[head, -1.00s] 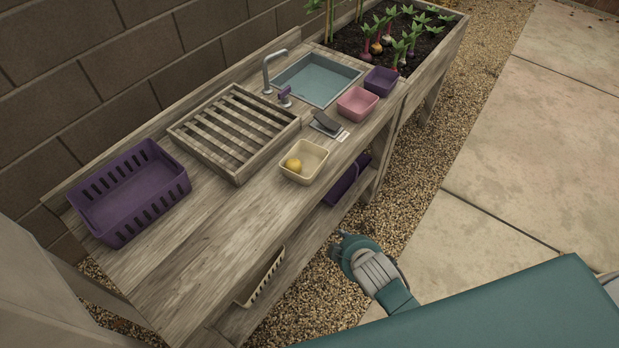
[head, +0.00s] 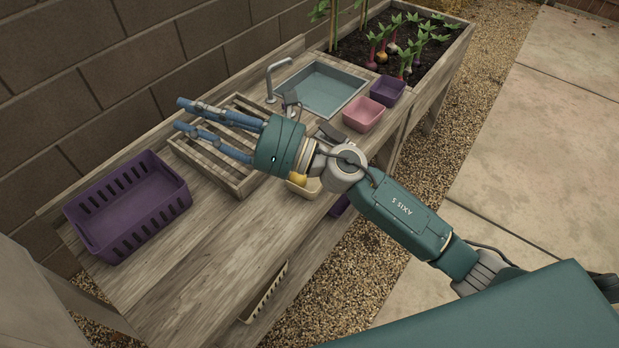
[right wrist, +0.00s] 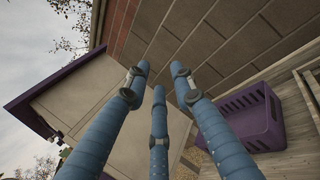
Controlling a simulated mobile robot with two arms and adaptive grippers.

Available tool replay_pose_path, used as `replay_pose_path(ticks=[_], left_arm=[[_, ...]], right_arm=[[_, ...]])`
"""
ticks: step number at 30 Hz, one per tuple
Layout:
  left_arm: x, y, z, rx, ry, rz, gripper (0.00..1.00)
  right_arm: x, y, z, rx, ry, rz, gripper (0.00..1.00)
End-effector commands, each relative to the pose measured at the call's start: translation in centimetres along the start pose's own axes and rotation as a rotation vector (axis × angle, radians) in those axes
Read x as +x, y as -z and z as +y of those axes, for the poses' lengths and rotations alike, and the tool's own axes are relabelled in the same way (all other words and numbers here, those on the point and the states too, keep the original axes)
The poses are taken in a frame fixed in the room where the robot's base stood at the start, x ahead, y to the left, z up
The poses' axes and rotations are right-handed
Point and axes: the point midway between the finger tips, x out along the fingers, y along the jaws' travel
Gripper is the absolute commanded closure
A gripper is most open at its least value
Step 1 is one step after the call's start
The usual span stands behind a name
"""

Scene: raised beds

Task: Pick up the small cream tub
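The small cream tub (head: 308,189) stands on the wooden bench near its front edge in the head view. My right wrist hides most of it. Part of a yellow thing (head: 298,178) shows in the tub. My right gripper (head: 181,114) reaches across above the bench, beyond the tub, with its fingers pointing left over the slatted wooden rack. Its fingers are apart and empty, as the right wrist view (right wrist: 160,73) also shows. That view faces the wall, and the cream tub is not in it. My left gripper is not in view.
A purple basket (head: 84,232) stands at the bench's left end. The slatted rack (head: 187,152) lies at the back. A pink tub (head: 363,113) and a small purple tub (head: 388,91) stand right of the arm, by the sink (head: 322,86) and tap. The front left bench top is clear.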

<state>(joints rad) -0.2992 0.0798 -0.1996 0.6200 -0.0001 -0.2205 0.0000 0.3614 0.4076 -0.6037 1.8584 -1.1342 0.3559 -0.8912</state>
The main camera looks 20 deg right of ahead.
Motion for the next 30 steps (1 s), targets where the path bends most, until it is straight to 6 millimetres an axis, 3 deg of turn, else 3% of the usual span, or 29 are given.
replay_pose_path(ticks=[1,3,5,7,9,12,16,20,30], left_arm=[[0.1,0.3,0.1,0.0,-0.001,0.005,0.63],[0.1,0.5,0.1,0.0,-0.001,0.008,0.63],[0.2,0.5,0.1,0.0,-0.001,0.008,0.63],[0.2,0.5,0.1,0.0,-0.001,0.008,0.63],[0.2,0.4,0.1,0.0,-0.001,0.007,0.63],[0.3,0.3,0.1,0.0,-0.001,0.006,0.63],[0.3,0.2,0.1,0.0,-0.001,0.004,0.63],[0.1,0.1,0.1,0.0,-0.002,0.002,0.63],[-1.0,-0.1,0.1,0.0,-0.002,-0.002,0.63]], right_arm=[[0.5,2.6,1.0,-0.224,-0.099,0.161,0.76],[-0.8,7.3,0.7,-0.525,-0.24,0.41,0.76],[-3.5,10.6,-1.4,-0.755,-0.35,0.634,0.76],[-7.8,12.7,-5.5,-0.969,-0.46,0.898,0.76],[-12.8,12.6,-9.8,-1.119,-0.551,1.15,0.76],[-19.1,10.3,-14.6,-1.225,-0.64,1.446,0.76],[-24.0,7.2,-17.6,-1.255,-0.697,1.672,0.76],[-25.9,6.5,-18.7,-1.251,-0.72,1.756,0.76],[-26.7,10.3,-20.7,-1.25,-0.721,1.76,0.76]])
